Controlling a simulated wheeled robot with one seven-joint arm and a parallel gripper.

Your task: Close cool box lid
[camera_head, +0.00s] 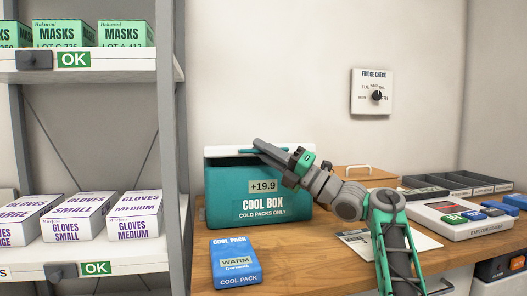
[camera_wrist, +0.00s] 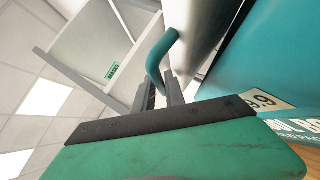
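The teal cool box (camera_head: 225,195) stands on the wooden bench, with "+19.9" on its front. Its white lid (camera_head: 222,151) lies over the top; a gap seems to show between lid and box in the wrist view, but I cannot tell how wide. My gripper (camera_head: 262,146) is at the front of the lid, on the teal lid handle (camera_head: 245,151). In the wrist view my fingers (camera_wrist: 163,95) sit close on both sides of the curved handle (camera_wrist: 160,52), below the white lid (camera_wrist: 192,25). The fingers hide part of the handle.
A blue cold pack (camera_head: 235,262) marked "WARM" lies before the box.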

